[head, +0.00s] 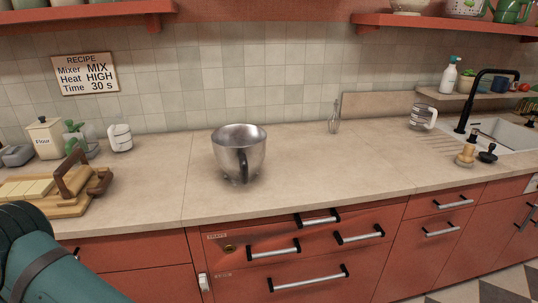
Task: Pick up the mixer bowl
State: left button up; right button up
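The mixer bowl (225,152) is a shiny metal bowl standing upright on the beige countertop (310,180), left of the middle of the head view. Its dark handle (243,165) faces the front edge of the counter. The bowl looks empty as far as its inside shows. Part of my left arm, teal, comes in at the lower left corner, well apart from the bowl. Neither my left nor my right gripper is in view.
A wooden board (60,205) with yellow blocks, a flour canister (45,138) and a white timer-like object (120,138) stand left of the bowl. Counter around the bowl is clear.

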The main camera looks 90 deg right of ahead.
aim_at(240, 150)
jog(key=l+z, duration=0.1)
jog(key=z, duration=2.7)
jog(key=l, duration=0.1)
